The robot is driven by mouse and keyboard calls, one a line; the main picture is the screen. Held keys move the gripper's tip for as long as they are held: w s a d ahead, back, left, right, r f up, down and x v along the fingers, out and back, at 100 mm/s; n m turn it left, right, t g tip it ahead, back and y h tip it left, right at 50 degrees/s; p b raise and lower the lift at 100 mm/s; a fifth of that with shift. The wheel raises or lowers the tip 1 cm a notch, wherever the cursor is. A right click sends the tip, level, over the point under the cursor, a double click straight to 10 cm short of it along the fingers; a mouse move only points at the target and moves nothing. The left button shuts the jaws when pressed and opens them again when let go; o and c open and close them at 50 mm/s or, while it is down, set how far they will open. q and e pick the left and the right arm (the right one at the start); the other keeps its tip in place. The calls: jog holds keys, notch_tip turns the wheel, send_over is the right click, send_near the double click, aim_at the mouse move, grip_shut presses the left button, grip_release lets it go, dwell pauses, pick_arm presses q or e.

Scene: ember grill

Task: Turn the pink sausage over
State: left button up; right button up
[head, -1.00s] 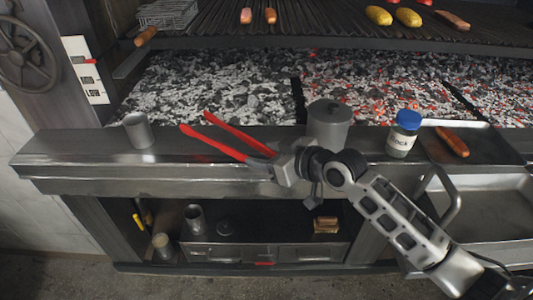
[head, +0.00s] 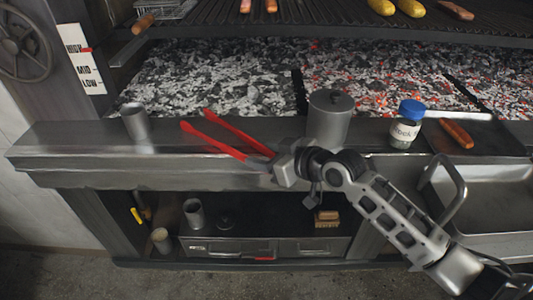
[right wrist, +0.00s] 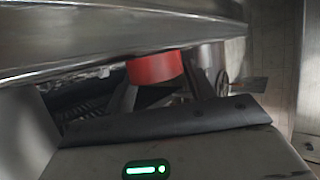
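Several sausages lie on the grill grate at the top of the head view, cut by the frame edge. A pinkish sausage (head: 245,6) lies left of centre beside an orange-pink one (head: 271,6). Another salmon-pink sausage (head: 457,10) lies at the right; I cannot tell for sure which is the pink one. My right gripper (head: 277,167) is shut on red tongs (head: 222,142) above the front ledge, their open arms pointing left. In the right wrist view a red part of the tongs (right wrist: 155,67) shows at the fingers. My left gripper is not in view.
Yellow sausages (head: 411,8) lie on the grate (head: 330,15), above hot coals (head: 215,75). On the ledge stand a metal cup (head: 136,124), a lidded pot (head: 329,120) and a blue-capped jar (head: 406,124). An orange sausage (head: 456,134) lies on a tray at the right.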

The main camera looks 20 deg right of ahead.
jog(key=o, duration=0.4)
jog(key=shift+v, duration=8)
